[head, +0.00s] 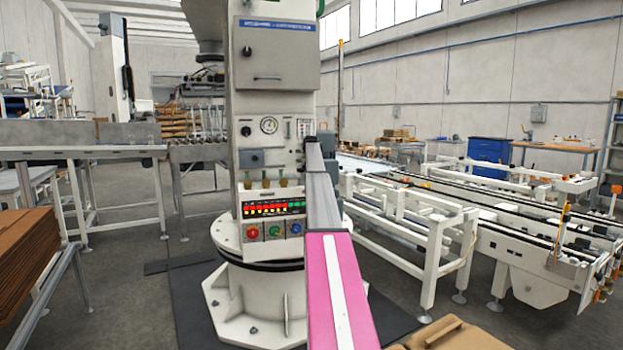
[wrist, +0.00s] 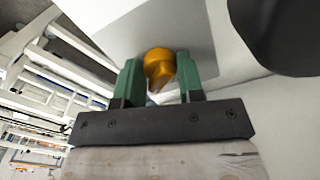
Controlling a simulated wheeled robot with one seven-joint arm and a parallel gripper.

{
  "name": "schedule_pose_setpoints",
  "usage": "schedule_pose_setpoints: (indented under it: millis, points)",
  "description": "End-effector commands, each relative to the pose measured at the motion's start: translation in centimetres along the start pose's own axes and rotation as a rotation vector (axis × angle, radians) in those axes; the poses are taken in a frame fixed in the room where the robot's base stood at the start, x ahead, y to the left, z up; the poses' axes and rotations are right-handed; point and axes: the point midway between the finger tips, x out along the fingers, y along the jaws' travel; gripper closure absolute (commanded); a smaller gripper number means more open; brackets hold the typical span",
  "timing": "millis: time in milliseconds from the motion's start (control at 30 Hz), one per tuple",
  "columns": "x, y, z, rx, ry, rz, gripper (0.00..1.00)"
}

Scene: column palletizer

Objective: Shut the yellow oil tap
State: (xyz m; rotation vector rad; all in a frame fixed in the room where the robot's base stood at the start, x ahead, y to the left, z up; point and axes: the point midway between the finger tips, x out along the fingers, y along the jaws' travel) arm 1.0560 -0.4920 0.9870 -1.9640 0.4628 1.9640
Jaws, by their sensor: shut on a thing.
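The yellow oil tap (wrist: 158,63) shows in the wrist view as a rounded orange-yellow knob against a pale grey surface. My gripper (wrist: 159,78) has its two green fingers on either side of the knob and is shut on it. Part of the knob's lower side is shadowed between the fingers, so its turn angle is hard to tell. In the head view my arm reaches to the right side of the white machine column (head: 272,120), and it hides the gripper and the held tap.
The column front carries a gauge (head: 268,125), a lit panel (head: 273,208) and coloured knobs (head: 275,231). White conveyor frames (head: 430,225) stand to the right. Brown cardboard (head: 28,245) is stacked at the left. A dark rounded shape (wrist: 280,35) is close by in the wrist view.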

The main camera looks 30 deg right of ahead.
Motion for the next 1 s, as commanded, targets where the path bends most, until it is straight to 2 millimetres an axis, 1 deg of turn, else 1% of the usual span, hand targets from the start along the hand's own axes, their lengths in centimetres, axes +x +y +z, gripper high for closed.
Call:
schedule_pose_setpoints:
  millis: [600, 800, 1000]
  points:
    - [-0.03, 0.01, 0.03, -0.579, 0.0, 0.0, 0.89]
    - [-0.03, 0.02, 0.03, -0.732, 0.0, 0.0, 0.89]
    - [-0.03, 0.02, 0.03, -0.841, -0.001, 0.0, 0.89]
